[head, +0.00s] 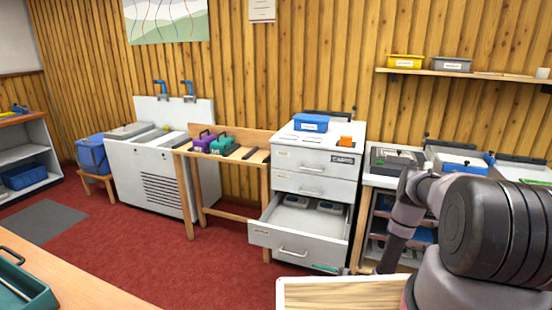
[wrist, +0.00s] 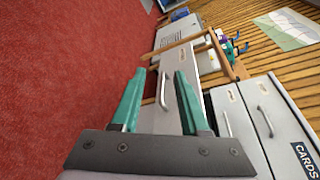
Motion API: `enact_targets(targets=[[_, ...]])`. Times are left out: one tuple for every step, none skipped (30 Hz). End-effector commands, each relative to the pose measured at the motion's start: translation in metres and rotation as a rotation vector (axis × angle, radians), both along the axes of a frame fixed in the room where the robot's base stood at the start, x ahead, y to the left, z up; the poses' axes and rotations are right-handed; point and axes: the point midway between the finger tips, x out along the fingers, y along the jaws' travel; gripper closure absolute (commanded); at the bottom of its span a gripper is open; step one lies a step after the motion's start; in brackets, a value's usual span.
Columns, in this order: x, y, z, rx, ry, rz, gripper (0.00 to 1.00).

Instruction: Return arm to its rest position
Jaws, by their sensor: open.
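In the wrist view, my gripper (wrist: 155,90) has two green fingers held apart with nothing between them. They point towards the grey drawer cabinet (wrist: 250,125) and the red carpet beside it. In the head view, my dark arm fills the lower right, and my gripper is not clearly visible there. The drawer cabinet (head: 312,158) stands at the centre with its lower drawer (head: 275,239) pulled open. Several dark items lie inside at the back of that drawer.
A blue box (head: 311,123) and an orange item (head: 345,141) sit on the cabinet. A wooden bench (head: 188,205) stands left of it, with purple and teal items on top. A trayed bench (head: 390,180) is at right. Red carpet (head: 160,255) is clear in front.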

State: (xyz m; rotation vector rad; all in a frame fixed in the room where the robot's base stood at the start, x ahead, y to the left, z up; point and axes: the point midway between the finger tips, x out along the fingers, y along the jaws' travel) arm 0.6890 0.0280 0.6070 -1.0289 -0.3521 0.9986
Motion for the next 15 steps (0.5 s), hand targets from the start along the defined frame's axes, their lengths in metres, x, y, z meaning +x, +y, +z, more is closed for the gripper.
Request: enact_targets(targets=[[0.008,-0.001,0.011,-0.002,-0.009,0.019,0.55],[0.012,-0.001,0.017,-0.002,-0.010,0.030,0.55],[0.017,-0.001,0.026,-0.002,-0.014,0.045,0.55],[0.020,-0.001,0.033,-0.002,-0.015,0.059,0.55],[0.025,-0.002,0.042,-0.003,-0.018,0.073,0.55],[0.031,-0.002,0.053,-0.004,-0.022,0.093,0.55],[0.035,-0.002,0.063,-0.005,-0.023,0.111,0.55],[0.040,-0.002,0.073,-0.009,-0.027,0.129,0.55],[0.047,-0.002,0.089,-0.014,-0.031,0.158,0.55],[0.052,-0.002,0.103,-0.017,-0.033,0.179,0.55],[0.057,-0.002,0.116,-0.023,-0.035,0.202,0.55],[0.062,-0.002,0.134,-0.033,-0.038,0.233,0.55],[0.066,-0.002,0.148,-0.039,-0.040,0.255,0.55],[0.069,-0.002,0.161,-0.047,-0.040,0.277,0.55],[0.073,-0.001,0.178,-0.059,-0.041,0.306,0.55]])
